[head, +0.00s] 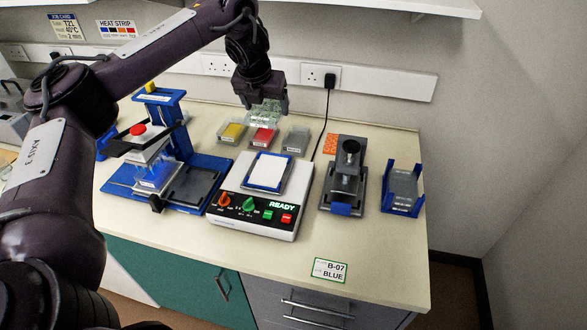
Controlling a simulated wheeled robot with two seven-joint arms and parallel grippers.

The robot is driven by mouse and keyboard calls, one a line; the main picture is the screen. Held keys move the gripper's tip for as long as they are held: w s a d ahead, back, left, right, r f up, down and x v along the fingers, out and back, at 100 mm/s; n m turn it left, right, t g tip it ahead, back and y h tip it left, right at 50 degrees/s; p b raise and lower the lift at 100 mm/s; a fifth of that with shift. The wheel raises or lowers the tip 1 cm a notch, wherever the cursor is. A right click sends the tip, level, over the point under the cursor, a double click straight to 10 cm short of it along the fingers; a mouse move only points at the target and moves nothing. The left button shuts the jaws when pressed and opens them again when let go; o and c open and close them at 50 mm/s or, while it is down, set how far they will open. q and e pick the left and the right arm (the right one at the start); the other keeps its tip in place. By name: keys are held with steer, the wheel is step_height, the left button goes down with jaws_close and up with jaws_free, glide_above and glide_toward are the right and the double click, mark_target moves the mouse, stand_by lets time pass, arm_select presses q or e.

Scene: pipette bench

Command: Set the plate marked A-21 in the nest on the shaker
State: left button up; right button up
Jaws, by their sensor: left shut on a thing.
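My left gripper (262,94) points down at the back of the bench, shut on a clear, greenish plate (266,111). The held plate is just above or behind a red-topped plate (263,137); I cannot tell if they touch. A yellow-topped plate (232,132) and a grey clear one (296,138) stand on either side. No A-21 mark is legible on any plate. The white unit with knobs and a READY display (229,212), which looks like the shaker, stands in front. On its top is a blue-edged frame with a white face (268,171), likely the nest. My right gripper is out of view.
A blue press-like stand with a red knob (172,98) is left of the white unit. A dark clamp device (346,172) and a blue rack holding a grey block (403,186) are right. A B-07 BLUE card (330,270) lies near the front edge. Bench around it is clear.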

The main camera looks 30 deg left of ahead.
arm_select(q)
step_height(320, 180, down, 9)
steer(key=s+a+b, duration=0.1)
steer(key=a+b, duration=0.1)
steer(key=b, duration=0.3)
glide_above(269, 170)
steer(key=s, duration=0.1)
steer(key=f, duration=0.5)
steer(key=shift+s+d+f, duration=0.1)
steer(key=shift+d+f, duration=0.1)
steer(key=shift+f, duration=0.5)
steer(key=shift+s+a+f, duration=0.1)
steer(key=shift+f, duration=0.25)
step_height(269, 170, down, 3)
steer(key=shift+f+p, duration=0.2)
steer(key=shift+p, duration=0.2)
steer(key=shift+f, duration=0.5)
steer(key=o, duration=1)
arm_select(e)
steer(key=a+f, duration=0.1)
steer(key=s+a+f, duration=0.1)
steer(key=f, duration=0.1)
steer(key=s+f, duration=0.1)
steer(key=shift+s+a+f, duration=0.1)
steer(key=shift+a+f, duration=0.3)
arm_select(q)
steer(key=shift+r, duration=0.1)
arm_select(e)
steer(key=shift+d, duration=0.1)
